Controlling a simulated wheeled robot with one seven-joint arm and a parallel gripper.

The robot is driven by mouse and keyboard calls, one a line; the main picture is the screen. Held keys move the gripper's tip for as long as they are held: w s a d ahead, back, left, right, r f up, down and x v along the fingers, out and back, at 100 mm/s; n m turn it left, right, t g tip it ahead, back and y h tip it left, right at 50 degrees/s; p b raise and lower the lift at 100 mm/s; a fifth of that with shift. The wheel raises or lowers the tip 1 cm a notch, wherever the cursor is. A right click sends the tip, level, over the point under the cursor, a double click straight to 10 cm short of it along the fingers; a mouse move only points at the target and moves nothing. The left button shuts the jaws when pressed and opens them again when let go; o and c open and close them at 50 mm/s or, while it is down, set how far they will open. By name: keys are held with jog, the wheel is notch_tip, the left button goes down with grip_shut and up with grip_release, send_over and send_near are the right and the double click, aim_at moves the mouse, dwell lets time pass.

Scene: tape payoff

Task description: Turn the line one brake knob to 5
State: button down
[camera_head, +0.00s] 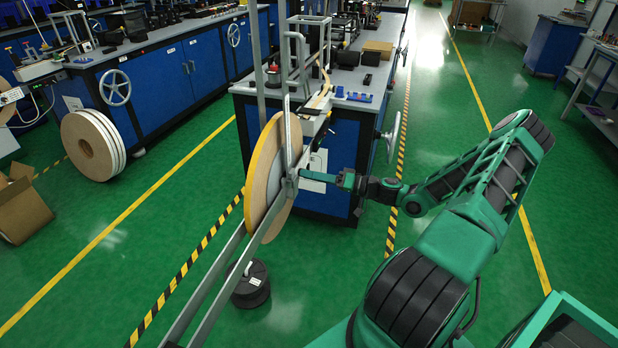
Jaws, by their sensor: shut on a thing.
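My green gripper (312,176) reaches in from the right to the hub side of a large tape reel (264,172), which hangs upright on a grey metal frame (208,283). The gripper's fingertips are at the frame's upright beside the reel's centre. They are shut on the small brake knob there, which the fingers and the frame mostly hide. The knob's scale and its setting are too small to read in the head view.
A blue machine bench (342,150) with a handwheel (391,135) stands close behind the gripper. Stacked reels (91,146) and a cardboard box (22,205) are at the left.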

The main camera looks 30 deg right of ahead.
jog(key=m, duration=2.6)
jog(key=shift+d+m, duration=0.2)
jog(key=shift+m, duration=0.2)
jog(key=shift+f, duration=0.1)
jog(key=c, duration=1.5)
grip_release()
jog(key=shift+c, duration=0.2)
jog(key=shift+a, duration=0.1)
